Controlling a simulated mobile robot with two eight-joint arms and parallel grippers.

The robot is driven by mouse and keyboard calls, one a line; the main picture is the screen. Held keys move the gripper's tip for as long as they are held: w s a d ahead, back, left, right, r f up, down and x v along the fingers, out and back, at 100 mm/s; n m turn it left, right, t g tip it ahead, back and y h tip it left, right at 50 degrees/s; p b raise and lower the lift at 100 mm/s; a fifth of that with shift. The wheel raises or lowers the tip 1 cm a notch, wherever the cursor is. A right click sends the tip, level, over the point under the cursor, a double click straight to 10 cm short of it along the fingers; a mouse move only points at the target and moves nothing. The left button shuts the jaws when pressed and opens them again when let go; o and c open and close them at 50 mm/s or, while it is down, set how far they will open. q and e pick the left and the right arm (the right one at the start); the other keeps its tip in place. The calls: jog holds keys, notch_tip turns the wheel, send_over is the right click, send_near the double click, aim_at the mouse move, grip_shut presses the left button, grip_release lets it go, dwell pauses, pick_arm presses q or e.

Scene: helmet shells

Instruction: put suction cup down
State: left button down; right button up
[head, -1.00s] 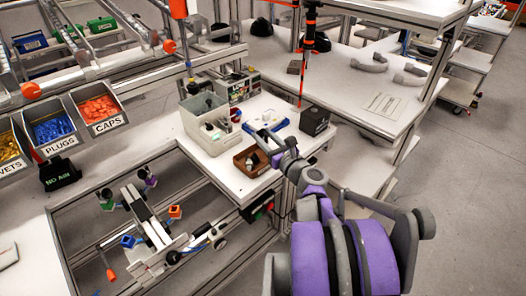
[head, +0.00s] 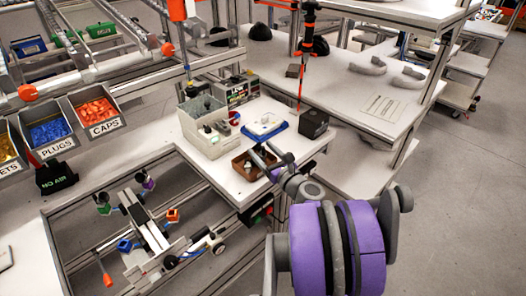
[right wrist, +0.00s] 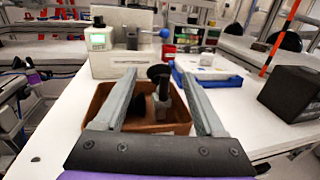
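A suction cup (right wrist: 159,74), black on a grey body, stands in a brown tray (right wrist: 181,128) in the right wrist view. A second dark piece lies beside it, partly hidden by a finger. The brown tray also shows in the head view (head: 239,171) at the front of the white table. My right gripper (right wrist: 158,76) is open, with one finger on each side of the suction cup and a visible gap to it. In the head view my right gripper (head: 263,155) is over the tray's right side. My left gripper is not in view.
A black box (head: 314,123) stands to the right. Bare white table (head: 228,182) lies in front.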

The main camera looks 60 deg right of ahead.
jog(key=shift+r, duration=0.1)
jog(key=shift+s+a, duration=0.1)
jog(key=shift+s, duration=0.15)
jog(key=v, duration=1.1)
jog(key=shift+s+a+b, duration=0.2)
jog(key=shift+b, duration=0.1)
